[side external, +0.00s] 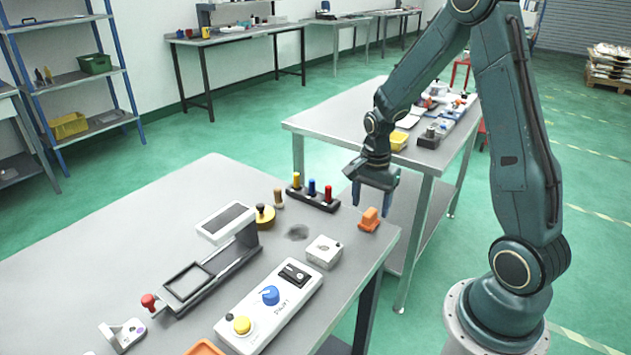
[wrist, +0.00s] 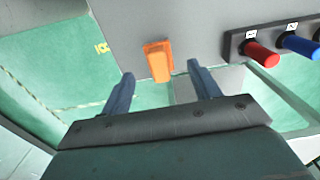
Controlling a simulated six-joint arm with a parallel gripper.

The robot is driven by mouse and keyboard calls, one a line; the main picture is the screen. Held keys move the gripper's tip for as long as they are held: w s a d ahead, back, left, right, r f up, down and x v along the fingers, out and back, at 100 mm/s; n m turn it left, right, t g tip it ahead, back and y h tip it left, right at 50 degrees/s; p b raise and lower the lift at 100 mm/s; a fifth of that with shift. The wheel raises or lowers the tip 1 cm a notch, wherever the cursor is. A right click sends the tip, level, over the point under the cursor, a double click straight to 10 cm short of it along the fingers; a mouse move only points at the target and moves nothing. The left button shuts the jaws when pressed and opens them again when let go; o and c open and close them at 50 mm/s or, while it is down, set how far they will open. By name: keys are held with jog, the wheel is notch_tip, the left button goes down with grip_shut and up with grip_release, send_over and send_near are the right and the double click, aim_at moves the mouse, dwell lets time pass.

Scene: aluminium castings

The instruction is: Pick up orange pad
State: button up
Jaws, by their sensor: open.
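The orange pad (side external: 369,219) stands on the grey table near its right corner in the side external view. It looks like a small orange block on a flat orange base. In the wrist view the orange pad (wrist: 158,61) lies just beyond and between my fingertips, close to the table edge. My gripper (side external: 371,198) is open and empty, above the table and near the pad, with its fingers pointing down. In the wrist view my gripper (wrist: 160,77) shows its two fingers apart, with nothing between them. I cannot tell the exact height above the pad.
A black rack (side external: 313,199) with yellow, blue and red handles stands left of the pad. A white box (side external: 324,251) and a control panel (side external: 270,308) lie nearer the camera. A fixture with a red knob (side external: 149,301) is further left. A second table (side external: 335,115) stands behind.

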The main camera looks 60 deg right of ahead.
aim_at(370, 212)
jog(key=shift+f, duration=2.25)
jog(key=c, duration=1.1)
jog(key=shift+o, duration=0.2)
jog(key=shift+r, duration=0.1)
notch_tip(370, 212, up, 20)
jog(key=shift+o, duration=0.4)
